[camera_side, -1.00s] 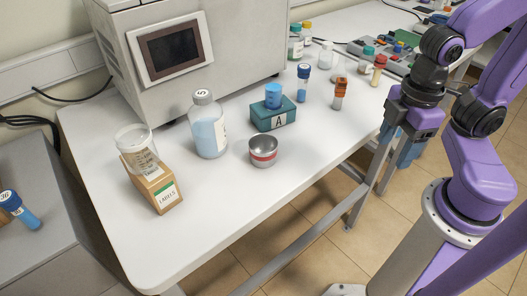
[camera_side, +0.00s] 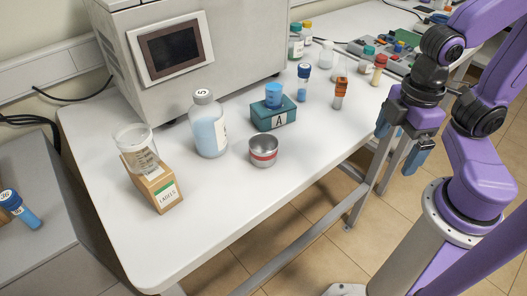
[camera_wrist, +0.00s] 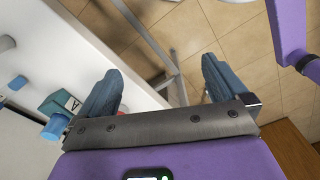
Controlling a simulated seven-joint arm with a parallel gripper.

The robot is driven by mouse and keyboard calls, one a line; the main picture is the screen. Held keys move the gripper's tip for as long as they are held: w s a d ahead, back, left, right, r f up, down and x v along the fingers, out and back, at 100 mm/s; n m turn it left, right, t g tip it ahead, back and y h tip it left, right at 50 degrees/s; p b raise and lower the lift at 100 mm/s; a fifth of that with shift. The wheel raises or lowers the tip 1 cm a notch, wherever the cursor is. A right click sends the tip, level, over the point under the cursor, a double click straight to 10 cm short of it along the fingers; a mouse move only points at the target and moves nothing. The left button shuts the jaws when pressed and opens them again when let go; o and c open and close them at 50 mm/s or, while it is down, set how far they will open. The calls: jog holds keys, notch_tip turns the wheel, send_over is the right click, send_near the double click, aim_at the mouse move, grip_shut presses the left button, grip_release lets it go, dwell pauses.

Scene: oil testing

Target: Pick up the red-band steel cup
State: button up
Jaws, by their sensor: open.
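The red-band steel cup (camera_side: 263,151) stands upright on the white bench near its front edge, in front of the teal block marked A (camera_side: 274,114). It is open at the top and looks empty. My gripper (camera_side: 401,140) is open and empty, well to the right of the cup and past the bench's front edge. In the wrist view my gripper's two fingers (camera_wrist: 162,72) are wide apart with bench edge and floor between them. A small red patch behind the left finger there may be the cup's band; the rest is hidden.
A blue-liquid bottle (camera_side: 208,125) stands left of the cup, a labels box (camera_side: 160,188) with a beaker (camera_side: 135,146) further left. The bench (camera_side: 235,200) in front of the cup is clear.

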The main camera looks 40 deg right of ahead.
jog(key=w+a+f+m+t+y, duration=0.25)
jog(key=w+a+f, duration=0.4)
jog(key=w, duration=0.45)
jog(key=t+y, duration=0.5)
send_near(257, 147)
jog(key=s+a, duration=0.2)
jog(key=a, duration=0.1)
jog(key=shift+s+m, duration=0.1)
jog(key=shift+m, duration=0.25)
jog(key=shift+w+d+t+y, duration=0.15)
jog(key=shift+w+t+y, duration=0.25)
jog(key=shift+w, duration=0.4)
jog(key=shift+x, duration=3.65)
jog(key=c, duration=1.1)
